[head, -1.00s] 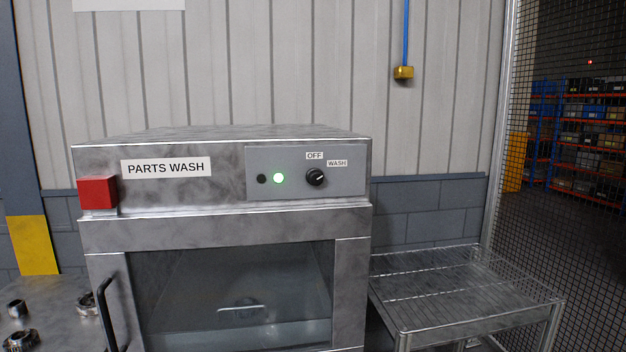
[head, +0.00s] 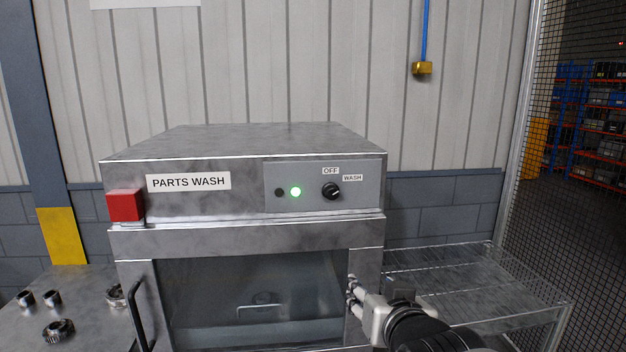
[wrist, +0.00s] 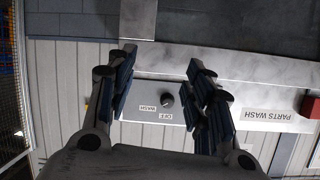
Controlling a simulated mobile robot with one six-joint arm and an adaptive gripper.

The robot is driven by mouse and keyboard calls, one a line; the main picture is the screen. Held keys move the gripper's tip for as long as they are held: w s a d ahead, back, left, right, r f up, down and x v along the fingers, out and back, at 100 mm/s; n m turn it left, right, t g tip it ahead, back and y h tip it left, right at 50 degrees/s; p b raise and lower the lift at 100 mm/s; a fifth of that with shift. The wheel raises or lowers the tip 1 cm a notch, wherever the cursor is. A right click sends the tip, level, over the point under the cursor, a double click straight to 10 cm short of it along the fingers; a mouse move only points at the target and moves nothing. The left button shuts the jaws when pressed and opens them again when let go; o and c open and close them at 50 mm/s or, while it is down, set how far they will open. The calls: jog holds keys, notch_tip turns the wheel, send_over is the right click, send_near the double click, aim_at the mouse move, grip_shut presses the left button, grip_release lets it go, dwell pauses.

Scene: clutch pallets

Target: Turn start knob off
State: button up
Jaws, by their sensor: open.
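The start knob (head: 331,190) is a black round knob on the grey control panel of the parts washer (head: 240,240), under the labels OFF and WASH. Its pointer looks turned toward the WASH label. A green lamp (head: 295,192) is lit beside it. My gripper (head: 355,296) is in front of the washer's door frame at lower right, below the knob. In the wrist view, which is upside down, my open gripper (wrist: 158,95) has its fingers apart, with the knob (wrist: 167,100) showing between them at some distance. Nothing is held.
A red box (head: 125,205) sticks out at the washer's left corner. A black door handle (head: 136,315) stands out at lower left. A wire rack (head: 470,270) is at the right. Metal parts (head: 58,330) lie on the left table. The space before the panel is clear.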

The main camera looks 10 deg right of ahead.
aim_at(333, 195)
jog(key=w+a+r+t+y+p, duration=0.1)
jog(key=w+r+t+y+p, duration=0.2)
jog(key=w+r, duration=0.45)
jog(key=shift+t+h, duration=0.6)
jog(key=shift+h, duration=0.1)
jog(key=w, duration=0.5)
jog(key=w+a+r, duration=0.1)
jog(key=w, duration=0.4)
jog(key=w+p, duration=0.1)
jog(key=w, duration=0.4)
jog(key=shift+w+a+r, duration=0.3)
jog(key=shift+w+r, duration=0.05)
jog(key=shift+r, duration=0.05)
jog(key=shift+c, duration=0.5)
jog(key=c, duration=1)
